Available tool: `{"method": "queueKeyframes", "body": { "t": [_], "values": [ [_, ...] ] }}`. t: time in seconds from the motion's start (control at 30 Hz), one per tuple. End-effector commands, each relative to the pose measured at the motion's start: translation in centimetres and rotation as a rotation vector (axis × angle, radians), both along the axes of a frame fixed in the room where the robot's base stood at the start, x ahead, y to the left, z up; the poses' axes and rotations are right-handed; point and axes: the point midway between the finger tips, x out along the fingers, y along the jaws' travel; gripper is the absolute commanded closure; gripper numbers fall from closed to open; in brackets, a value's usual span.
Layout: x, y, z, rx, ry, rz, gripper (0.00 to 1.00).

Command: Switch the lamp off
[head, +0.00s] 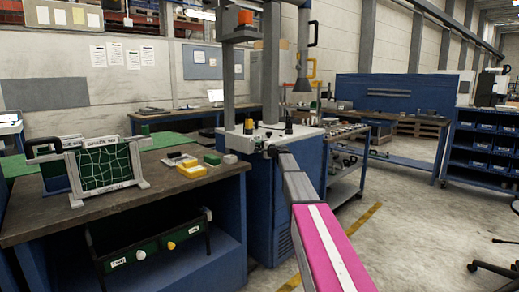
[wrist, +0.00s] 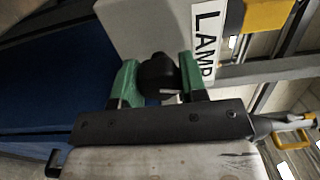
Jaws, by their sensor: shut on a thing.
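My gripper (wrist: 158,78) has its two green fingers closed on a black knob (wrist: 158,70), one finger on each side. The knob sits beside a white label reading LAMP (wrist: 207,40) on a grey panel (wrist: 150,25). In the head view my arm reaches forward to the front edge of the blue cabinet (head: 262,200), and my gripper (head: 271,150) is small there. The gripped knob cannot be made out in that view.
A workbench (head: 150,195) on the left holds a green-netted frame (head: 103,168) and small yellow and green blocks (head: 192,170). A wheeled cart (head: 345,180) stands right of the cabinet. The floor (head: 420,230) at the right is mostly clear.

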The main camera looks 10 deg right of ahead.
Motion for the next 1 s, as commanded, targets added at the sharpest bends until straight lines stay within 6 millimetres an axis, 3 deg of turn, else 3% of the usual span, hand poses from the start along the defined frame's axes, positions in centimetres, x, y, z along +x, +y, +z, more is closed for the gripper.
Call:
{"method": "queueKeyframes", "body": {
  "t": [0.43, 1.0],
  "values": [
    [-0.10, 0.05, -0.05, -0.208, -0.150, 0.001, 0.85],
    [-0.12, 0.05, -0.08, -0.248, -0.178, 0.002, 0.85]
  ]
}}
